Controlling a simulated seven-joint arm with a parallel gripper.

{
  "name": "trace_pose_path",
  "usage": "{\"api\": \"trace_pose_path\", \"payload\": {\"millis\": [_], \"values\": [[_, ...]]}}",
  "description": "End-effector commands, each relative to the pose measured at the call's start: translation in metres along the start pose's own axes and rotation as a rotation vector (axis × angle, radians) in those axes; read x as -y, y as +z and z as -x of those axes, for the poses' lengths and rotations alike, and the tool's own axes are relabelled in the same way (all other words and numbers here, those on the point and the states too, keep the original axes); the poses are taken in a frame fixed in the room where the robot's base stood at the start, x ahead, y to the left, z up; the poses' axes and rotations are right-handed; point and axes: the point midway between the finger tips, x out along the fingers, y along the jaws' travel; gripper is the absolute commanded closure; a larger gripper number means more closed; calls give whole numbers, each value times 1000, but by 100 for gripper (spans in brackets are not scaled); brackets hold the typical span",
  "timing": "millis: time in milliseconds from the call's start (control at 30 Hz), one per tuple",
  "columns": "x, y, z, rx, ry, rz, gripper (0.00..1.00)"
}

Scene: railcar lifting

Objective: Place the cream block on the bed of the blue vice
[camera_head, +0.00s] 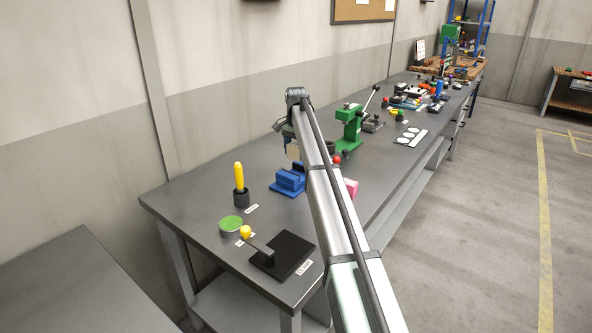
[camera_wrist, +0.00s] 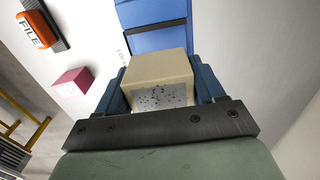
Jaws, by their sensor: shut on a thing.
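The cream block (camera_wrist: 158,72) is gripped between the two dark blue fingers of my gripper (camera_wrist: 160,86) in the wrist view. Its near face is grey and speckled. In the head view the block (camera_head: 292,152) shows small beside my arm, with my gripper (camera_head: 290,140) partly hidden by the arm. The blue vice (camera_head: 288,182) stands on the bench below the block in that view, its right side close behind my arm. The vice (camera_wrist: 150,14) also shows beyond the block in the wrist view, with a dark strip across it. The block hides part of the vice there.
A pink block (camera_wrist: 72,82) and a labelled orange file (camera_wrist: 36,28) lie near the vice. A green press (camera_head: 350,125) stands farther along the bench. A yellow-handled tool in a dark holder (camera_head: 240,198), a green disc (camera_head: 231,223) and a black plate (camera_head: 290,254) sit nearer.

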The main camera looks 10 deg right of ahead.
Motion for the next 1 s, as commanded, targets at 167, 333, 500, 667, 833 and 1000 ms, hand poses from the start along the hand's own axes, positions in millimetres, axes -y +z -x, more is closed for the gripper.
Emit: {"api": "trace_pose_path", "payload": {"millis": [167, 333, 500, 667, 833, 1000], "values": [[-1, 0, -28, 0, 0, 1, 77], [0, 0, -39, 0, 0, 1, 77], [0, 0, -58, 0, 0, 1, 77], [0, 0, -71, 0, 0, 1, 77], [0, 0, -71, -1, -1, 1, 77], [0, 0, -73, -1, -1, 1, 77]]}}
